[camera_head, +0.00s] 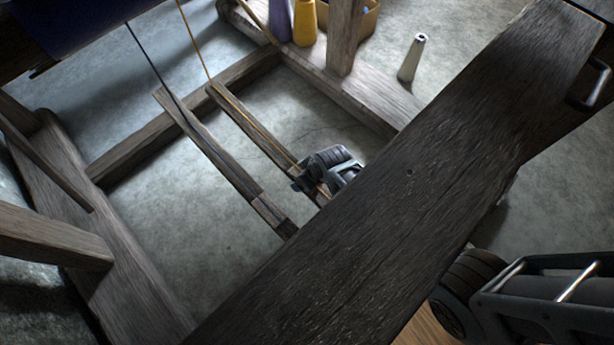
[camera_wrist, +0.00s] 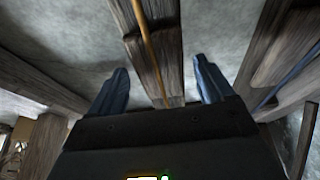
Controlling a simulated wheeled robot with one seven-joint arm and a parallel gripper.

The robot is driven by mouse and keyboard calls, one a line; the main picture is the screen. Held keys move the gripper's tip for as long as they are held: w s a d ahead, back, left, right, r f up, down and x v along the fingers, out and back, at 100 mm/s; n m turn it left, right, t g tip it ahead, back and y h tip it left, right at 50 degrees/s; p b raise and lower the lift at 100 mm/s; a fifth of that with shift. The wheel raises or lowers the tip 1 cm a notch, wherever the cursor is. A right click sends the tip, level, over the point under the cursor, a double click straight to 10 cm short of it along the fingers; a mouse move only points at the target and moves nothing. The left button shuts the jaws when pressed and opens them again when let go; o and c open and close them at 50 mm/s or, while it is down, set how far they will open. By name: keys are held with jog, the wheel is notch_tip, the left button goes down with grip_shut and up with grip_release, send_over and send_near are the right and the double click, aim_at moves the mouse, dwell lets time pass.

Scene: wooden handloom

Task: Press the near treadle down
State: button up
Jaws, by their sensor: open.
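Two wooden treadles slope side by side inside the loom's base frame. The near treadle (camera_head: 245,122) is the right one in the head view, with an orange cord tied to it. The other treadle (camera_head: 205,139), with a dark cord, lies to its left. My gripper (camera_head: 303,183) is over the lower end of the near treadle, which it partly hides. In the wrist view my gripper (camera_wrist: 163,85) is open, with its two blue-grey fingers on either side of the near treadle (camera_wrist: 168,55) in the picture. I cannot tell whether it touches the wood.
A broad dark bench plank (camera_head: 420,165) crosses the head view in front of my gripper and hides the treadles' lower ends. Frame beams (camera_head: 350,90) surround the treadles. A pale cone (camera_head: 412,58), a yellow cone (camera_head: 304,22) and a purple cone (camera_head: 280,18) stand behind.

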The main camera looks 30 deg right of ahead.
jog(key=c, duration=1.4)
jog(key=shift+w+a+f+g+b, duration=0.15)
jog(key=shift+f+g+b, duration=0.2)
jog(key=shift+f, duration=0.25)
jog(key=shift+w+d+f+g+b, duration=0.1)
jog(key=shift+f+g+b, duration=0.2)
jog(key=shift+f, duration=0.3)
jog(key=o, duration=1.4)
jog(key=p+v, duration=0.4)
jog(key=v, duration=0.4)
jog(key=shift+w+a+p, duration=0.1)
jog(key=shift+p, duration=0.3)
jog(key=shift+f, duration=0.1)
